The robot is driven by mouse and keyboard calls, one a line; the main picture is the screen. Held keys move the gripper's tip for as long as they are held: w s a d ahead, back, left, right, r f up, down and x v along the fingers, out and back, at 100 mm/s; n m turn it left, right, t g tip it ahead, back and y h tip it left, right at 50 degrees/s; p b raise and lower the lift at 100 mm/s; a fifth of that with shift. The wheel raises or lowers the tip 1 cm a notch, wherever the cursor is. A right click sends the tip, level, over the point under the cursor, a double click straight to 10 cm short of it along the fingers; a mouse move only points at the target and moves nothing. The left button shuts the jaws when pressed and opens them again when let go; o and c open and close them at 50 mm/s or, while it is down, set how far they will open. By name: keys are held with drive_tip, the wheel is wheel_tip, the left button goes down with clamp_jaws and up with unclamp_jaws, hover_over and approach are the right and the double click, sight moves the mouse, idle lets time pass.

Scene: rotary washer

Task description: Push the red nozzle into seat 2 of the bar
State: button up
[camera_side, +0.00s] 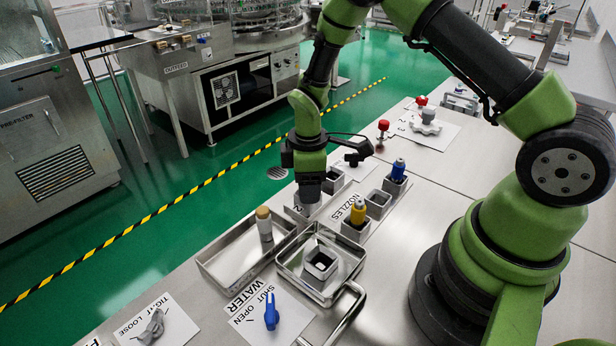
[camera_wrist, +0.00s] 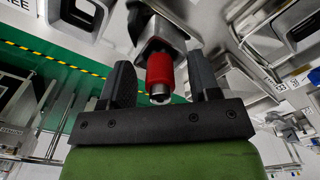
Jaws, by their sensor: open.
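The red nozzle (camera_wrist: 160,68) shows in the wrist view, with its metal tip towards my palm and its other end at a square metal seat (camera_wrist: 178,34). I cannot tell how deep it sits. My gripper (camera_wrist: 161,78) is open, with one finger on each side of the nozzle and visible gaps. In the side view my gripper (camera_side: 308,188) points down over the row of seats and hides the red nozzle. An empty square seat (camera_side: 333,180) of the bar stands just behind it.
The rack to the right holds a yellow nozzle (camera_side: 358,211) and a blue nozzle (camera_side: 398,170), with an empty holder (camera_side: 377,198) between.

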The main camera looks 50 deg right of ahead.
wheel_tip(320, 180, up, 10)
drive_tip(key=shift+f, duration=0.1)
drive_tip(key=s+a+r+m+t+y, duration=0.1)
drive_tip(key=s+r+m+t, duration=0.1)
drive_tip(key=s+r+m, duration=0.45)
drive_tip(key=s+a+r+m+t, duration=0.2)
drive_tip(key=s+r+t, duration=0.15)
drive_tip(key=r, duration=0.65)
drive_tip(key=s+a+r+m+t+y, duration=0.1)
drive_tip(key=s+m, duration=0.3)
drive_tip(key=s, duration=0.4)
drive_tip(key=shift+r+t, duration=0.2)
drive_tip(key=shift+t, duration=0.15)
drive_tip(key=shift+s+a+m, duration=0.1)
drive_tip(key=shift+m, duration=0.15)
drive_tip(key=shift+c, duration=0.4)
